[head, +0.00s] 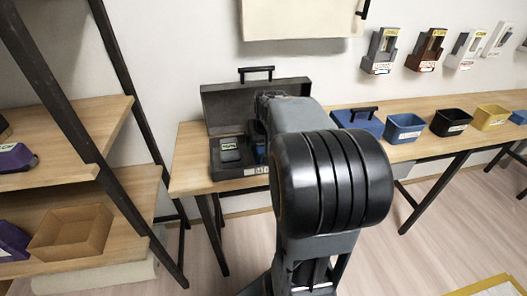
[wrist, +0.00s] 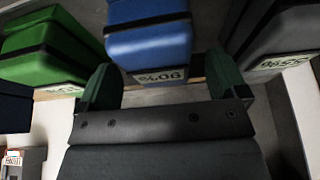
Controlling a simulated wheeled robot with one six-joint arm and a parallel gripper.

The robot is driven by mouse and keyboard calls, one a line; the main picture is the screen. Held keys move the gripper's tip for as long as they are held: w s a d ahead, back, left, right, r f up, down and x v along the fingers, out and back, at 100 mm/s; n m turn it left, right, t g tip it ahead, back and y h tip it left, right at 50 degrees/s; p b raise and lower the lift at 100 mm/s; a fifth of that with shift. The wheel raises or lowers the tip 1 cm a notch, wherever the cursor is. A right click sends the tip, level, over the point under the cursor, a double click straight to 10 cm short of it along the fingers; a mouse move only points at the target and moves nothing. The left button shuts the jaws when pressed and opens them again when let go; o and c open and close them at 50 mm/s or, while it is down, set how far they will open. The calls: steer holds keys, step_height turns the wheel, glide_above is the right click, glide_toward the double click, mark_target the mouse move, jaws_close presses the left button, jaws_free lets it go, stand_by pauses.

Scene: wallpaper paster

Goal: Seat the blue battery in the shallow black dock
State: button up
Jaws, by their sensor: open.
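In the wrist view the blue battery (wrist: 150,32) has a dark band and a white label that seems to read 90%. My gripper (wrist: 162,72) is open, with one finger on each side of the battery's labelled end; whether they touch it I cannot tell. In the head view a bit of blue (head: 260,153) shows inside the open grey case (head: 225,100), mostly hidden by my arm. Several docks hang on the wall at right; a dark one (head: 380,50) is leftmost. Which is the shallow black dock I cannot tell.
A green battery (wrist: 45,45) and a grey battery (wrist: 285,35) flank the blue one closely. A shelf rack (head: 85,120) stands at left.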

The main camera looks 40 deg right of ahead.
steer(key=x, duration=0.2)
steer(key=shift+w+d+f, duration=0.1)
steer(key=shift+f, duration=0.3)
steer(key=c, duration=1.2)
steer(key=shift+r, duration=0.1)
steer(key=shift+c, duration=0.3)
steer(key=shift+r, duration=0.1)
